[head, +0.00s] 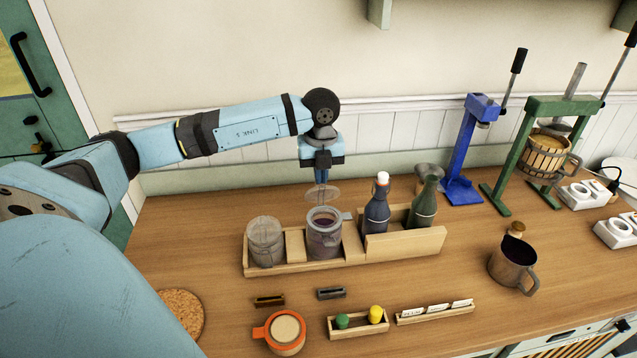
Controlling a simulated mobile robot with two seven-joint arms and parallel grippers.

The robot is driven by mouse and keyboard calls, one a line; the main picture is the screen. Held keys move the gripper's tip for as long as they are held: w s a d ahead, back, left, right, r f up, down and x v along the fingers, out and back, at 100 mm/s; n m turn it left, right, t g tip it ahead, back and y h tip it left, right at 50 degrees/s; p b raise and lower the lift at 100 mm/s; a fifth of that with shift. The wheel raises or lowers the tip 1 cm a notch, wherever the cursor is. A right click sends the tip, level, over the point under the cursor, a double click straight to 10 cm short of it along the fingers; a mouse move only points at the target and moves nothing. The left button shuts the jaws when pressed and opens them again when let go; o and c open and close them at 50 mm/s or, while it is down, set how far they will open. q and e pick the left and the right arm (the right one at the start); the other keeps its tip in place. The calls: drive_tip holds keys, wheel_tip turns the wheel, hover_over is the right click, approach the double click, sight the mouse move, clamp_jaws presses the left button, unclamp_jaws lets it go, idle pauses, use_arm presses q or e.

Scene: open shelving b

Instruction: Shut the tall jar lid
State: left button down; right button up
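A clear glass jar (324,240) with dark purple contents stands upright in a wooden rack (345,257); it looks like the tall jar. Its clear round lid (322,194) stands raised above the back of the rim, so the mouth is open. A clasp shows at the jar's right side. My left gripper (322,182) points down just behind and above the lid. Its fingers look close together, but their gap and any contact with the lid are too small to tell. My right gripper is not in view.
A second jar (265,243) stands left in the rack; a dark bottle (377,210) and a green bottle (424,207) stand right. A metal jug (511,266), an orange-rimmed round container (284,332) and small trays are in front. Blue (467,150) and green presses stand behind right.

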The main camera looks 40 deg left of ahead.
sight(322, 187)
use_arm(q)
drive_tip(key=shift+s+d+f, duration=0.2)
drive_tip(key=shift+s+f, duration=0.05)
drive_tip(key=shift+f, duration=0.3)
drive_tip(key=shift+s+d, duration=0.5)
drive_tip(key=shift+d, duration=0.1)
drive_tip(key=shift+d+f, duration=0.1)
drive_tip(key=shift+f, duration=0.05)
drive_tip(key=shift+w, duration=0.2)
drive_tip(key=shift+s+r, duration=0.15)
drive_tip(key=shift+r, duration=0.15)
drive_tip(key=shift+r+p, duration=0.65)
drive_tip(key=shift+r, duration=0.15)
drive_tip(key=shift+r+p, duration=1.15)
drive_tip(key=shift+r, duration=1)
